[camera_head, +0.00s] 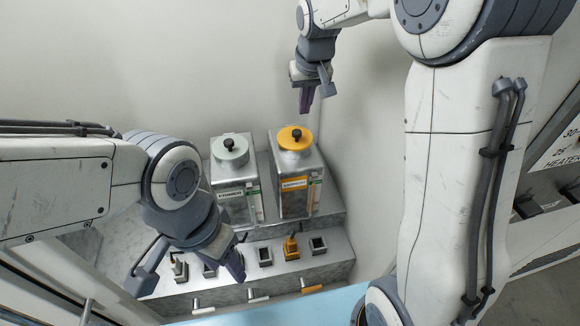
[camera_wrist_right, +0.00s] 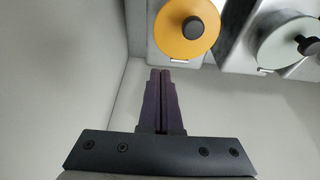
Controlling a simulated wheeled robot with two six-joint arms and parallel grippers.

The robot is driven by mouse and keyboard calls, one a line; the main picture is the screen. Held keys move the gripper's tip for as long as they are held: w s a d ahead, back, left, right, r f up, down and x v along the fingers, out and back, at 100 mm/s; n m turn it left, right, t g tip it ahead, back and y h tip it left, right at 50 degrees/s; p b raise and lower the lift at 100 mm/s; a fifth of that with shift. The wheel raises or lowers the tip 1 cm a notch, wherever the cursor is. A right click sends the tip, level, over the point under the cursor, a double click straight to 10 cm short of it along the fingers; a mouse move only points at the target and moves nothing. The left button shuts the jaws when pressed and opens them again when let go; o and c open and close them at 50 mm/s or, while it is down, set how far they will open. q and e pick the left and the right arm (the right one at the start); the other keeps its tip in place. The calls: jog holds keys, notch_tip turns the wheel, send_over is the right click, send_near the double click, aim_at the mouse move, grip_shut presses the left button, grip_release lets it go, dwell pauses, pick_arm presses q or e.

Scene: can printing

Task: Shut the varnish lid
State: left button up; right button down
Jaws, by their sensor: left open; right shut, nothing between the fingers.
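The orange lid (camera_head: 295,138) with a dark knob lies flat on top of the tank with the orange label (camera_head: 295,190), on the right of the grey stand. It shows again in the right wrist view (camera_wrist_right: 186,28) as an orange disc; I cannot tell whether it is fully seated. My right gripper (camera_head: 306,105) is shut and empty, above and a little behind the orange lid. Its fingers (camera_wrist_right: 160,72) are apart from the lid. My left gripper (camera_head: 190,280) is open and empty, low on the left in front of the stand.
A second tank with a pale lid (camera_head: 230,150) stands left of the orange-lidded one. Several small sockets line the lower step (camera_head: 335,268), one holding an orange piece (camera_head: 291,248). A pale wall (camera_head: 220,60) is close behind the tanks.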

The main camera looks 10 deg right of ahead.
jog(key=shift+r, duration=0.1)
notch_tip(320, 180, up, 8)
jog(key=p, duration=0.7)
dwell(0.4)
jog(key=s+a+f+n+g+b, duration=0.1)
jog(key=s+a+f+n+b, duration=0.15)
jog(key=s+a, duration=0.6)
jog(key=s+a+f+n+g, duration=0.1)
jog(key=s+f+n, duration=0.1)
jog(key=s, duration=1)
jog(key=s+a+f+n+g+y+b, duration=0.1)
jog(key=s+f, duration=0.4)
jog(key=s, duration=0.7)
jog(key=shift+a+f+n, duration=0.2)
jog(key=shift+a+n, duration=0.4)
jog(key=shift+n, duration=0.25)
